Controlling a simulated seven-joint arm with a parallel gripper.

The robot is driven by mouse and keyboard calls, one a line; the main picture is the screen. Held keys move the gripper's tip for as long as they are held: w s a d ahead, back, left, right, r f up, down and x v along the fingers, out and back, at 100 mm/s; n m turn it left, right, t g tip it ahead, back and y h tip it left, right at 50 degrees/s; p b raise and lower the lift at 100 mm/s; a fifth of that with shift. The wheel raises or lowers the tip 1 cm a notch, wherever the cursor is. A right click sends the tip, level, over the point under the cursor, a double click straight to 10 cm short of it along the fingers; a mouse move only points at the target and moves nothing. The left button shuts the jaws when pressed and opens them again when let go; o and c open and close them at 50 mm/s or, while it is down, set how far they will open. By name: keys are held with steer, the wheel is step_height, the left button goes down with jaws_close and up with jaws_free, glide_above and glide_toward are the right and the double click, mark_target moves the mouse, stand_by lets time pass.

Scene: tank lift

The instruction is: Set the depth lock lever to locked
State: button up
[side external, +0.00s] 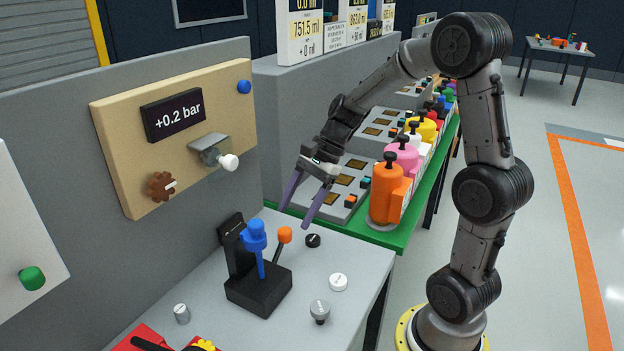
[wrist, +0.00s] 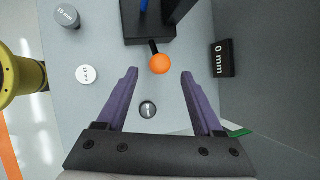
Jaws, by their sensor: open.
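A black lever base (side external: 258,290) stands on the grey bench. An orange-knobbed lever (side external: 285,235) leans up and out from its right side; I take it for the depth lock lever. A blue handle (side external: 256,238) rises from the same base. In the wrist view the orange knob (wrist: 160,64) appears between my fingertips, with the base (wrist: 150,30) beyond it. My gripper (side external: 294,216) is open and empty, its purple fingers pointing down just above the knob. In the wrist view my gripper (wrist: 160,72) spans both sides of the knob, with no clear contact. No lock marking is readable.
A "0 mm" display (wrist: 222,58) stands beside the base, near the grey wall. An orange bottle (side external: 386,195) stands on the green bench (side external: 385,235) behind.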

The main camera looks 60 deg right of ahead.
steer(key=v, duration=0.8)
steer(key=shift+d+r, duration=0.15)
steer(key=shift+r, duration=0.25)
steer(key=shift+s, duration=0.1)
steer(key=s+a+r+n+h, duration=0.1)
steer(key=s+a+r+n, duration=0.15)
steer(key=a, duration=0.35)
steer(key=s+a+r+n+h, duration=0.1)
steer(key=s+a+r+n, duration=0.1)
steer(key=s+a+n, duration=0.25)
steer(key=s+f+n+t+h, duration=0.2)
steer(key=s+f+n, duration=0.3)
steer(key=s+n, duration=0.3)
steer(key=shift+s+d+f+n+h, duration=0.25)
steer(key=shift+n+h, duration=0.45)
steer(key=shift+n, duration=1.7)
steer(key=shift+r, duration=0.15)
